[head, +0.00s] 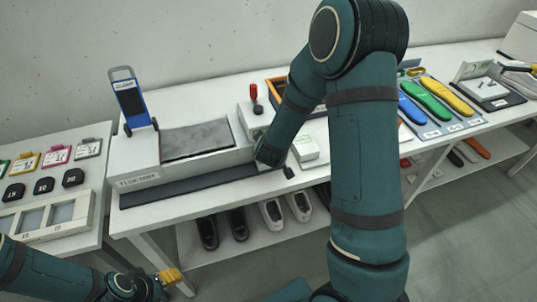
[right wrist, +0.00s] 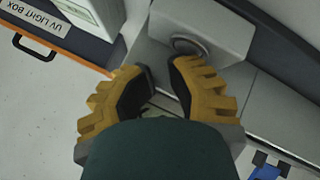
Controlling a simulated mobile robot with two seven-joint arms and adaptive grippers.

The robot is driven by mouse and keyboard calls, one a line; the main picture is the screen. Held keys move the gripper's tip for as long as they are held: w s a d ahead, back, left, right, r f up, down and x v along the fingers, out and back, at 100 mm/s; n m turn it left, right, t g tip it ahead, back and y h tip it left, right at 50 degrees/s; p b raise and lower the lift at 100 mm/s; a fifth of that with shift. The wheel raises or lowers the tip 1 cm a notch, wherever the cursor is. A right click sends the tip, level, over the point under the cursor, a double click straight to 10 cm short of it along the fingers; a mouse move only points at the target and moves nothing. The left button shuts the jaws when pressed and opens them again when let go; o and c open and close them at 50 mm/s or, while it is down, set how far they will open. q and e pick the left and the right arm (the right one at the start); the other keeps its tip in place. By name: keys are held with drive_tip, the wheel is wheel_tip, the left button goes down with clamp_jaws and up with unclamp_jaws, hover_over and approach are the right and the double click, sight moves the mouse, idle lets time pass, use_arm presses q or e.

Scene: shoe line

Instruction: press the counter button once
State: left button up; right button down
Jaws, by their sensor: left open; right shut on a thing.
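My right gripper (right wrist: 160,68) shows in the right wrist view with its yellow fingers close together and a narrow gap at the tips. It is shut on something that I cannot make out. Just beyond the tips is a pale grey block with a dark ring (right wrist: 187,45) on its face; I cannot tell whether this is the counter button. In the head view my right wrist hides that spot, at the right end of the long white machine (head: 140,181). My left gripper (head: 172,275) is open, low at the left, in front of the tables.
A red-handled part (head: 254,92) stands behind my right wrist. A small white box (head: 308,149) is to its right. The UV light box label (right wrist: 32,17) is top left in the wrist view. Shoes (head: 238,222) stand on the lower shelf.

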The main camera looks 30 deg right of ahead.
drive_tip(key=shift+s+d+r+p, duration=0.1)
drive_tip(key=shift+s+r+p, duration=0.3)
drive_tip(key=shift+p, duration=0.5)
drive_tip(key=shift+w, duration=0.1)
drive_tip(key=shift+r, duration=0.1)
wheel_tip(320, 180, up, 5)
drive_tip(key=p, duration=0.5)
drive_tip(key=shift+w+r, duration=0.1)
idle(0.4)
